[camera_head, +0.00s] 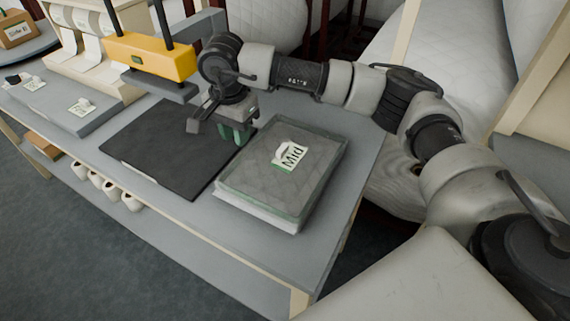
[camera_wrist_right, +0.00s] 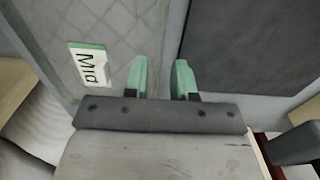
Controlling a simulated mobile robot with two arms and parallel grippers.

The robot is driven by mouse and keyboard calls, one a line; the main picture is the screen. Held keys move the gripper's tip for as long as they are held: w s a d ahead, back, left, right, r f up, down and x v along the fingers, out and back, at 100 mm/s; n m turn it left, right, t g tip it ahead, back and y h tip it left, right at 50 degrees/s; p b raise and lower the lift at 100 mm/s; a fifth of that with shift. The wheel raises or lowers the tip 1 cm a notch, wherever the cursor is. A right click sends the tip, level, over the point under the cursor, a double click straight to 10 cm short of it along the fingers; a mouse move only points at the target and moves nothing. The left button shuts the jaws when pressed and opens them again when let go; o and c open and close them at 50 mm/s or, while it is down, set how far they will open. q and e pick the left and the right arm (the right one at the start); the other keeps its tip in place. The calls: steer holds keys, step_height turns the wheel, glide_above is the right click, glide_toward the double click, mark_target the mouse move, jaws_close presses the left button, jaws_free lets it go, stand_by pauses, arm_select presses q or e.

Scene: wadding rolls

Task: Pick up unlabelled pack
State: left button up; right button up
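A flat quilted grey pack (camera_head: 270,175) with green edges lies on the bench, and a tag reading "Mid" (camera_head: 289,157) is on top of it. The pack also shows at the left of the right wrist view (camera_wrist_right: 110,22), with its tag. I see no pack that I can tell is unlabelled. My right gripper (camera_head: 237,134) is above the bench at the pack's far left corner, by the dark board. In the right wrist view its green fingers (camera_wrist_right: 162,76) are apart with nothing seen between them. My left gripper is not in view.
A dark flat board (camera_head: 165,150) lies left of the pack, below a yellow press head (camera_head: 150,58). A grey slab (camera_head: 62,105) with small tags is farther left. White rolls (camera_head: 105,187) sit on the lower shelf. The grey bench (camera_head: 262,240) is bare at its front.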

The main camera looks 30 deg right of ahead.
mark_target(238, 156)
steer(key=shift+d+f, duration=0.1)
steer(key=shift+f, duration=0.55)
steer(key=f, duration=0.3)
steer(key=f+p, duration=0.1)
steer(key=shift+s+a+f, duration=0.15)
steer(key=shift+a+f, duration=0.1)
steer(key=shift+f, duration=0.15)
jaws_close()
